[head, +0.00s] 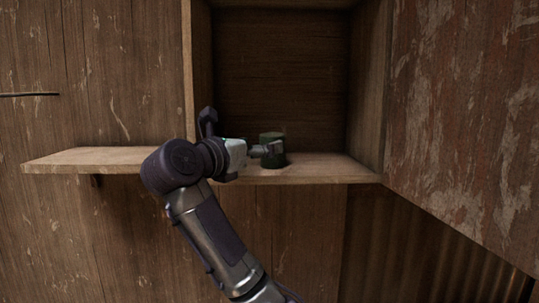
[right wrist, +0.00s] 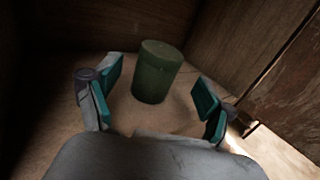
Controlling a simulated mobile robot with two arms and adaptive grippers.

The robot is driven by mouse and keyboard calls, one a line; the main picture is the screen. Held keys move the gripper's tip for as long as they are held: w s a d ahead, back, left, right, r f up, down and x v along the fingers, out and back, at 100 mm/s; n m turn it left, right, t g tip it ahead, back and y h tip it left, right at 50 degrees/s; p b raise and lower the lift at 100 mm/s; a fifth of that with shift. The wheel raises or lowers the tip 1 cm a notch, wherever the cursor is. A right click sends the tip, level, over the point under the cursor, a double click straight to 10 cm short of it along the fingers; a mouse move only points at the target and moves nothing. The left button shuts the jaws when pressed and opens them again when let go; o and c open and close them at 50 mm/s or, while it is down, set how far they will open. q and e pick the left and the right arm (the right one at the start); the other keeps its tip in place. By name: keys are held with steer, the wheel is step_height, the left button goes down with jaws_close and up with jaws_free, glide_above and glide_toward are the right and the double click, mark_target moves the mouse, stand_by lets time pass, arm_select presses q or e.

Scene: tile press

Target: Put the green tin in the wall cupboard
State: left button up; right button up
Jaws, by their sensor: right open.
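The green tin (head: 272,150) stands upright on the floor of the open wall cupboard (head: 335,171), near its front left. In the right wrist view the tin (right wrist: 158,72) stands just beyond my right gripper (right wrist: 158,97), centred between its fingers. The fingers are spread wide, with a gap on each side of the tin. In the head view my right gripper (head: 262,151) reaches into the cupboard from the left, and its fingers partly cover the tin. My left gripper is not seen.
A wooden shelf (head: 90,159) juts from the plank wall left of the cupboard. The cupboard's left side wall (head: 201,60) is close to my right arm. A worn wooden panel (head: 460,110) stands at the right. The cupboard floor right of the tin is clear.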

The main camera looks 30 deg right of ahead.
arm_select(q)
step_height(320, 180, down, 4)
steer(key=b, duration=0.2)
steer(key=shift+b, duration=0.35)
arm_select(e)
steer(key=v, duration=0.7)
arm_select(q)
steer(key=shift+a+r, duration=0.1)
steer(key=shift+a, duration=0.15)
arm_select(e)
steer(key=shift+a, duration=0.15)
